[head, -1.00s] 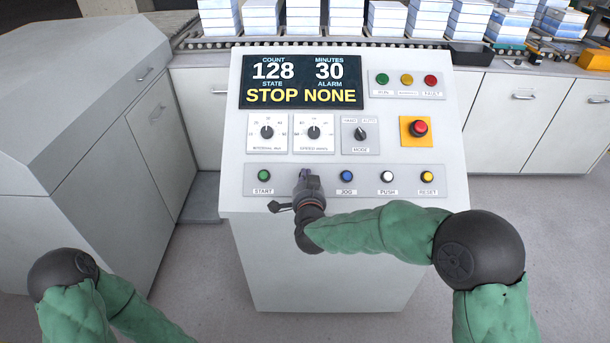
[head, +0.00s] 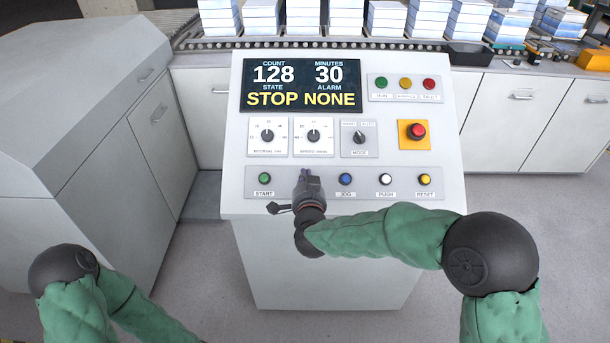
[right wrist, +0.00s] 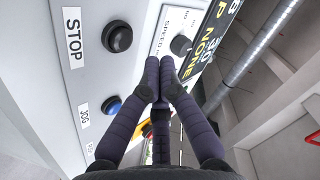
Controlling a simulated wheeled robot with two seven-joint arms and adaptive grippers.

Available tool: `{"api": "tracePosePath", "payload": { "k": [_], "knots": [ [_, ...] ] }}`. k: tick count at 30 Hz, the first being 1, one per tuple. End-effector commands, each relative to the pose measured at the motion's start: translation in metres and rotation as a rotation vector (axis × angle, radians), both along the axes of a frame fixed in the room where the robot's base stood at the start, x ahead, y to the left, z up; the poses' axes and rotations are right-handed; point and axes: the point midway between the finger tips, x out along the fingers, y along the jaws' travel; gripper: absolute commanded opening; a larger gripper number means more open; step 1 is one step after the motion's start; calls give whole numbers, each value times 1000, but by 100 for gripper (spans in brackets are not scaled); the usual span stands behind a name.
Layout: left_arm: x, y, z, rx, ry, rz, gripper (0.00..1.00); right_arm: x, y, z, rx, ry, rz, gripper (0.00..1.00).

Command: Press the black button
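The black button (right wrist: 117,37) shows in the right wrist view, on the white panel beside its STOP label (right wrist: 74,36). In the head view it is hidden behind my right gripper (head: 307,173), between the START and JOG buttons. My right gripper's dark fingers (right wrist: 160,78) have their tips together and hold nothing. In the right wrist view the tips are to the right of the black button and apart from it in the picture. Their exact distance from the panel is unclear. Part of my left arm shows at the lower left of the head view; its gripper is out of frame.
Close by are the green START button (head: 264,178), blue JOG button (head: 345,179), white PUSH button (head: 385,180) and yellow RESET button (head: 424,180). Two dials and a mode switch (head: 360,138) sit above, with a red emergency button (head: 417,131). The display (head: 302,86) reads STOP, NONE.

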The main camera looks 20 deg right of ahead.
Motion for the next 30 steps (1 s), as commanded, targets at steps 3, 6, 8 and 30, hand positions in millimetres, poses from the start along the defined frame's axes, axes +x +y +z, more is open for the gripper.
{"api": "tracePosePath", "payload": {
  "k": [3,6,8,30],
  "knots": [
    [0,0,11,0,0,0,40,-6,2,11,0,0,1,0],
    [0,0,17,0,0,0,40,-11,3,18,0,0,0,0],
    [0,0,20,0,0,0,40,-13,4,21,0,1,1,0],
    [0,0,20,0,0,0,40,-16,4,22,-1,1,-1,0]
  ]
}}
